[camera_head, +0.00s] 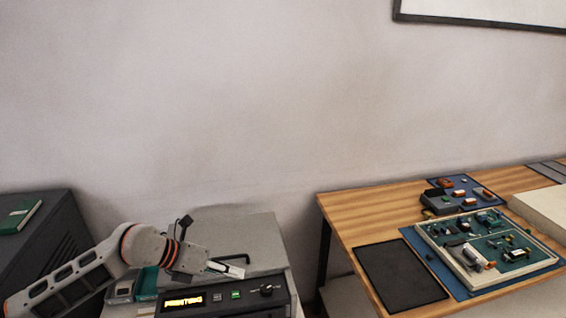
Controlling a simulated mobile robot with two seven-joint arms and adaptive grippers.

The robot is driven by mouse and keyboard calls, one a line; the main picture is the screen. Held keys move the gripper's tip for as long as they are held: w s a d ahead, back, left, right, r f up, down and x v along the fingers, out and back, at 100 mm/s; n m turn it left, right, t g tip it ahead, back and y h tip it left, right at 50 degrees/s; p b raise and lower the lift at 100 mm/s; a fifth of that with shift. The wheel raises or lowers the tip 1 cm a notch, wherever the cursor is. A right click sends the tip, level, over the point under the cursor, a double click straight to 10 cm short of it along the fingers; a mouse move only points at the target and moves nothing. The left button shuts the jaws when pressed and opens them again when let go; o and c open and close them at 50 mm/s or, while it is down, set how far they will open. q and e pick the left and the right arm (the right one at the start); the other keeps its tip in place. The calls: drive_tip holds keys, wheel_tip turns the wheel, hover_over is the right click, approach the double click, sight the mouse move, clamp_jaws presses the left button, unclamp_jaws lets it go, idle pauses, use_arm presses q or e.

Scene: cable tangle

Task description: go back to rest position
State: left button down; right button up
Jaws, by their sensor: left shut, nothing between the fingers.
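My left arm comes in from the lower left. My left gripper (236,266) is shut and empty. It is over the top of the grey machine (250,232) with the lit orange display (184,301). Whether its fingers touch the machine I cannot tell. My right gripper is not in view.
A wooden table (360,207) at right bears a circuit board in a pale tray (465,277), a black mat (400,275) and a blue mat with small parts (459,182). A dark cabinet with a green book (18,216) stands at left. A gap separates machine and table.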

use_arm(q)
drive_tip(key=s+d+r+n+t+h, duration=0.35)
drive_tip(key=d+r+h, duration=0.35)
drive_tip(key=d+r, duration=0.4)
drive_tip(key=w+a+r+n+t, duration=0.1)
drive_tip(key=a+r+n+t, duration=0.2)
drive_tip(key=r+n+t, duration=0.3)
drive_tip(key=a+f+n+t+y, duration=0.2)
drive_tip(key=a+n+t+y, duration=0.4)
drive_tip(key=a+n+y, duration=0.85)
drive_tip(key=s+a+f+n+g+y, duration=0.3)
drive_tip(key=a+f+n+g+y, duration=0.15)
drive_tip(key=a+f, duration=0.25)
drive_tip(key=s+a+f+n+g+y, duration=0.1)
drive_tip(key=s+a+f+n+g, duration=0.2)
drive_tip(key=s+f, duration=0.55)
drive_tip(key=s+a+f+n+g, duration=0.1)
drive_tip(key=s+a+f+g, duration=0.35)
drive_tip(key=s+f, duration=0.35)
drive_tip(key=d+f+n+t+h, duration=0.1)
drive_tip(key=d+f+h, duration=0.2)
drive_tip(key=d+f, duration=0.3)
drive_tip(key=d+f+n+t+h, duration=0.1)
drive_tip(key=d+f+h, duration=0.3)
drive_tip(key=d, duration=0.7)
wheel_tip(320, 180, down, 2)
drive_tip(key=shift+w+f+n+t, duration=0.1)
drive_tip(key=shift+w+n+t, duration=0.25)
drive_tip(key=shift+w+t, duration=0.1)
